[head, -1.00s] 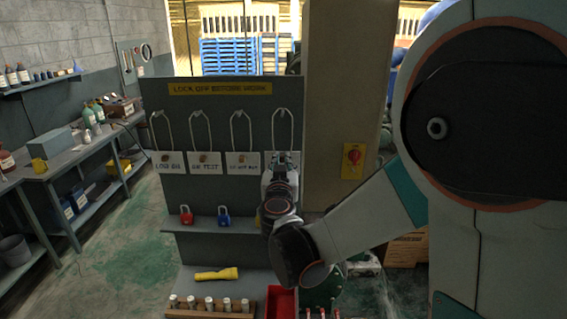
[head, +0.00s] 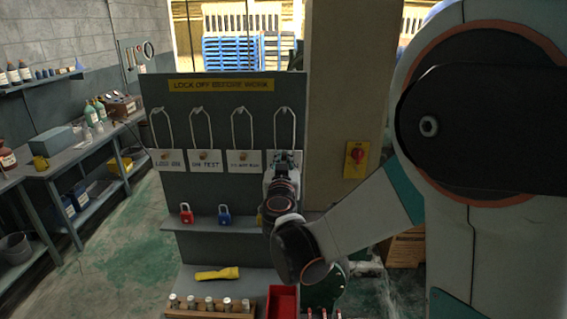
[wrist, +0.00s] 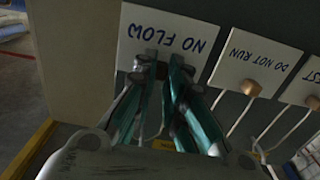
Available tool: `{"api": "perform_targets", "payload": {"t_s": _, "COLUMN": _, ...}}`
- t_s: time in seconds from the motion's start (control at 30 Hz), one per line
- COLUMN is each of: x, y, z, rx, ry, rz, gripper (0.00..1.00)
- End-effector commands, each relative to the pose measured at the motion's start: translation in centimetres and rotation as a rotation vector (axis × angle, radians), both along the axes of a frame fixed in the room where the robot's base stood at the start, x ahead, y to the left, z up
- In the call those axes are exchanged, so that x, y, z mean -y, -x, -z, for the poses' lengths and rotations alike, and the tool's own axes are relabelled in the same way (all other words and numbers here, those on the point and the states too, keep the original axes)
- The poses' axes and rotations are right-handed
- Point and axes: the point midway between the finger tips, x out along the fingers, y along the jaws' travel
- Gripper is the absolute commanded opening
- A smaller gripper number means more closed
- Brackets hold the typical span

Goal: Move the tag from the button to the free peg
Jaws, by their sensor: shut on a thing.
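The white NO FLOW tag (wrist: 172,32) is between the fingertips of my gripper (wrist: 163,66) in the wrist view, where its lettering appears upside down. In the head view my gripper (head: 284,162) is in front of the tag (head: 297,156), at the right end of the grey board's row. The tag's cord (head: 275,130) rises as a loop to the rightmost peg (head: 285,109); I cannot tell whether it is around the peg or only in front. The red button (head: 356,155) on its yellow plate is on the post to the right, with no tag visible on it.
Three other tags, including DO NOT RUN (head: 244,162), hang from pegs to the left. Red (head: 186,214) and blue (head: 224,216) padlocks stand on the shelf below. A yellow flashlight (head: 217,273) and a red tray (head: 282,301) are lower down.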

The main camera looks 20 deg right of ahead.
Motion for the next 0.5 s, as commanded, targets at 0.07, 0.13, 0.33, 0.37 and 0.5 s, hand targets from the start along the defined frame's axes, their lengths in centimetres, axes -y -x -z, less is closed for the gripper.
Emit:
{"api": "perform_targets", "payload": {"t_s": 0.07, "x": 0.00, "y": 0.01, "z": -0.01, "rx": 0.000, "ry": 0.000, "rz": 0.000, "gripper": 0.00}}
{"api": "perform_targets", "payload": {"t_s": 0.13, "x": 0.00, "y": 0.01, "z": -0.01, "rx": 0.000, "ry": 0.000, "rz": 0.000, "gripper": 0.00}}
{"api": "perform_targets", "payload": {"t_s": 0.33, "x": 0.00, "y": 0.01, "z": 0.00, "rx": 0.000, "ry": 0.000, "rz": 0.000, "gripper": 0.35}}
{"api": "perform_targets", "payload": {"t_s": 0.37, "x": 0.00, "y": 0.01, "z": 0.00, "rx": 0.000, "ry": 0.000, "rz": 0.000, "gripper": 0.35}}
{"api": "perform_targets", "payload": {"t_s": 0.5, "x": 0.00, "y": 0.01, "z": 0.00, "rx": 0.000, "ry": 0.000, "rz": 0.000, "gripper": 0.35}}
